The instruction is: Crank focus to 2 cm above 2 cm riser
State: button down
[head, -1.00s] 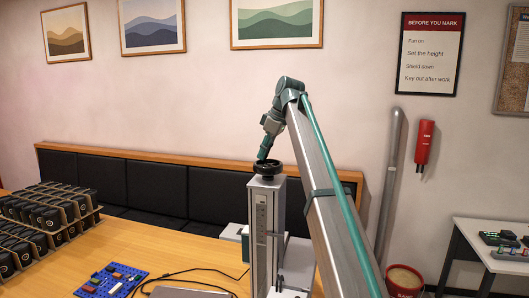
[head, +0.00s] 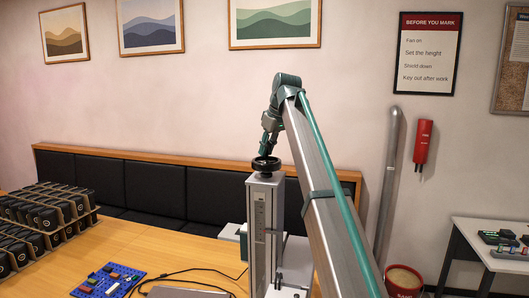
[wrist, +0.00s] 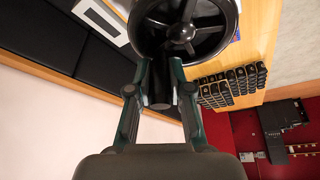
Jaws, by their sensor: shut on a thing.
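The laser marker's grey column (head: 264,225) stands on the table and carries a scale strip on its front, too small to read. A black handwheel (head: 266,163) sits on top of it. In the wrist view the handwheel (wrist: 186,28) shows its spokes and hub, with a dark crank handle (wrist: 160,92) standing out from its rim. My gripper (wrist: 160,84) has its two fingers closed on either side of this handle. In the head view my gripper (head: 265,151) reaches down to the wheel from above. The 2 cm riser cannot be made out.
A blue board with small parts (head: 107,280), dark cables and a grey flat case (head: 186,292) lie left of the column. Racks of black items (head: 45,220) fill the table's left. A red sand bucket (head: 404,280) stands at right.

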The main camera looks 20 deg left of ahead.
aim_at(279, 160)
jog(key=m, duration=0.2)
jog(key=d+m+t+h+b, duration=0.1)
jog(key=m, duration=0.1)
jog(key=m+t, duration=0.1)
jog(key=m, duration=0.1)
jog(key=shift+d+h, duration=0.3)
jog(key=shift+d, duration=0.05)
jog(key=m, duration=0.2)
jog(key=d+m+h+b, duration=0.1)
jog(key=m, duration=0.1)
jog(key=m+h, duration=0.1)
jog(key=m, duration=0.1)
jog(key=shift+s+d+m+t, duration=0.2)
jog(key=shift+s+m+t, duration=0.1)
jog(key=shift+m, duration=0.1)
jog(key=m, duration=0.1)
jog(key=m+h, duration=0.1)
jog(key=m, duration=0.1)
jog(key=s+m+h+b, duration=0.1)
jog(key=shift+d, duration=0.3)
jog(key=shift+s+d+m+g+h+p, duration=0.1)
jog(key=shift+s+m+g+h+p, duration=0.15)
jog(key=shift+m, duration=0.65)
jog(key=shift+s+d+m+g+h+p, duration=0.1)
jog(key=shift+s+m+g+h+p, duration=0.2)
jog(key=shift+m, duration=0.6)
jog(key=shift+w, duration=0.1)
jog(key=c, duration=1)
grip_release()
jog(key=shift+c, duration=0.2)
